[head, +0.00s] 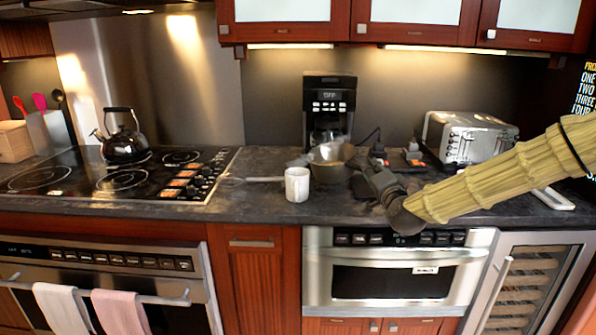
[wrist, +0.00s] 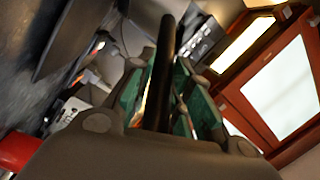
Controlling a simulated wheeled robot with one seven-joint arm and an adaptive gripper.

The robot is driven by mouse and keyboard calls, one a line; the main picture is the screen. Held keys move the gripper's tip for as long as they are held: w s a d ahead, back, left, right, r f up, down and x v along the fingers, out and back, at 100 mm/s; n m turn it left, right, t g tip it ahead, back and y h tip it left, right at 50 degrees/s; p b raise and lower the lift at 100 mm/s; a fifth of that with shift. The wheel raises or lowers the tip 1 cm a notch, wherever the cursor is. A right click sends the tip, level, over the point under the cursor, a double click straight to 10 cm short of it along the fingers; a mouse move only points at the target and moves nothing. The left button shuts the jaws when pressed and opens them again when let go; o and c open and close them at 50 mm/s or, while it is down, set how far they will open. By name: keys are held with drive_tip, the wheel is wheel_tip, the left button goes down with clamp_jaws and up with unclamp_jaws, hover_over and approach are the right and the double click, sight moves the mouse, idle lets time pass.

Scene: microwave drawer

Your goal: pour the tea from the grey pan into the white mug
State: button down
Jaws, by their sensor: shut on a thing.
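The white mug (head: 297,185) stands upright on the dark counter near its front edge. The grey pan (head: 328,172) is just right of and behind the mug in the head view, its rim close to the mug. Whether it is tilted, and any tea inside, I cannot make out. My gripper (head: 372,168) is right of the pan, shut on its handle. In the wrist view the dark handle (wrist: 163,75) runs between the green-padded fingers. The mug cannot be made out in the wrist view.
A black coffee maker (head: 329,105) stands behind the pan and a silver toaster (head: 468,138) to the right. A grey rod-like thing (head: 262,180) lies left of the mug. A black kettle (head: 124,143) sits on the cooktop. Wall cabinets (head: 400,20) hang above.

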drive_tip(key=shift+w+d+f+m, duration=0.2)
drive_tip(key=shift+w+d+m, duration=0.1)
drive_tip(key=shift+d+m, duration=0.2)
drive_tip(key=shift+f, duration=0.1)
drive_tip(key=shift+a, duration=0.2)
drive_tip(key=shift+d+r+p, duration=0.1)
drive_tip(key=shift+r+p, duration=0.9)
drive_tip(key=shift+r, duration=1.05)
